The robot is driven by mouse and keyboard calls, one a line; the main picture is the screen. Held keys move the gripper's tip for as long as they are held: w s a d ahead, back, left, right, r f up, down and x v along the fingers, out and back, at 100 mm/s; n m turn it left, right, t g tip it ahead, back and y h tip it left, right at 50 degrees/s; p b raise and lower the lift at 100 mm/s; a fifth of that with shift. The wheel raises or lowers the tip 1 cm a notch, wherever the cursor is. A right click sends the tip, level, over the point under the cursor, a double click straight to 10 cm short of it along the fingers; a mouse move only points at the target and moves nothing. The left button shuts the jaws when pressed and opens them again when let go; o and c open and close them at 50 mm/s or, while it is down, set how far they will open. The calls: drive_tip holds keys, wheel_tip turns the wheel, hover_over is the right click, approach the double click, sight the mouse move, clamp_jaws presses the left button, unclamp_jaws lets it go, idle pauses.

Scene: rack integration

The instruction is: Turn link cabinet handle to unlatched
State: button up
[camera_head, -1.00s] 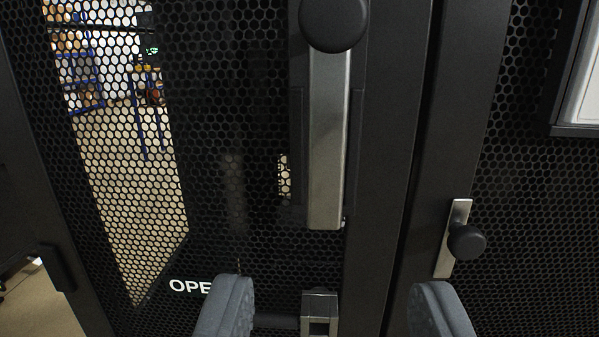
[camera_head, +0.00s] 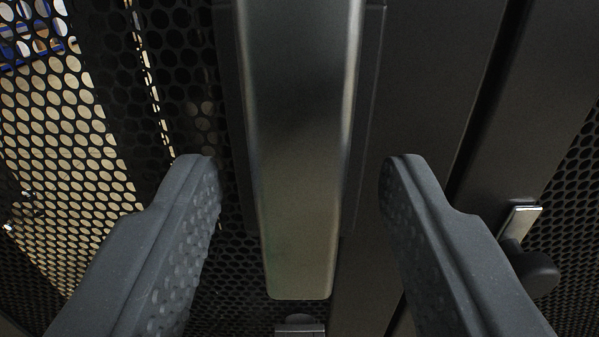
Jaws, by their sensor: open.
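The link cabinet handle (camera_head: 300,150) is a long metal bar with a brushed face, upright on the black perforated cabinet door. Its lower end shows in the camera view, and its upper part runs out of the top of the frame. My gripper (camera_head: 300,170) is open, with one dark grey padded finger to the left of the handle and the other to the right. Gaps show between both fingers and the bar. I cannot tell how far the fingertips are from the door in depth.
A small metal fitting (camera_head: 300,326) sits just below the handle's lower end. To the right, beyond the door frame, a black round knob (camera_head: 535,271) on a metal plate stands out near my right finger. Perforated mesh (camera_head: 60,150) fills the left side.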

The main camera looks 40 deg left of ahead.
clamp_jaws()
drive_tip(key=shift+r+p, duration=0.1)
drive_tip(key=shift+p, duration=0.2)
